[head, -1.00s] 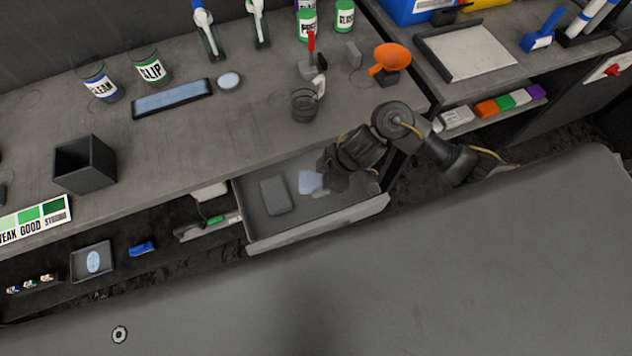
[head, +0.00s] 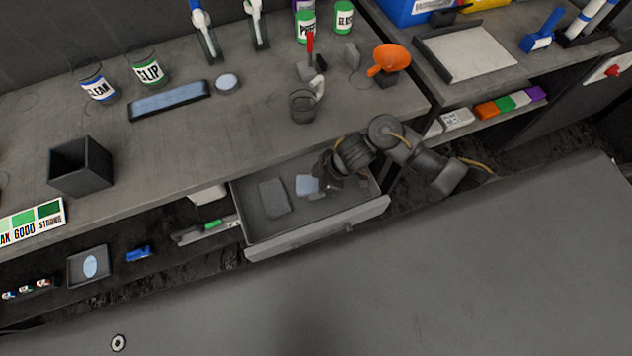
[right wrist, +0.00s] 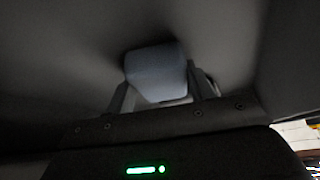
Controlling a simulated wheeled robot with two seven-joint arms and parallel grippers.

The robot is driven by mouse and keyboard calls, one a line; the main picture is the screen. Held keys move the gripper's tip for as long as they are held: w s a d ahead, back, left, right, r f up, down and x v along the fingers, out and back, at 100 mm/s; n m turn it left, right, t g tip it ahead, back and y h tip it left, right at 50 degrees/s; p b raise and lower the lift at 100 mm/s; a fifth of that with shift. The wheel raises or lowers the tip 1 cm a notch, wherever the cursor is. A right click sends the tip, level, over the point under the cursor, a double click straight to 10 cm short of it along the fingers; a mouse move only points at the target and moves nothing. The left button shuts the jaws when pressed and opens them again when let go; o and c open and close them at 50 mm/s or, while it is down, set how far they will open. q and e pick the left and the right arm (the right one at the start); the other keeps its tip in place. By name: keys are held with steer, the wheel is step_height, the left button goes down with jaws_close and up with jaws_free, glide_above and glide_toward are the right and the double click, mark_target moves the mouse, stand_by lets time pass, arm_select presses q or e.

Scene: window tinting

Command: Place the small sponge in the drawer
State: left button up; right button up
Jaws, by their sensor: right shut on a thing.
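The small sponge (head: 307,185) is pale blue and sits low inside the open drawer (head: 318,237), near its middle. My right gripper (head: 319,187) reaches down into the drawer from the right and is shut on the sponge. In the right wrist view the sponge (right wrist: 154,68) shows between the two fingers, against the dark drawer interior. I cannot tell whether it touches the drawer floor. A larger grey block (head: 274,198) lies in the drawer to the left of the sponge, apart from it. My left gripper is not in view.
The workbench (head: 230,130) overhangs the back of the drawer. A dark open box (head: 81,166) stands at left. The drawer's front wall and right side are close to my gripper.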

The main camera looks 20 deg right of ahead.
steer(key=shift+f, duration=0.2)
steer(key=o, duration=0.9)
steer(key=shift+o, duration=0.2)
steer(key=shift+r, duration=0.1)
steer(key=shift+r, duration=0.15)
steer(key=p+v, duration=0.2)
steer(key=v, duration=1)
steer(key=shift+p, duration=0.35)
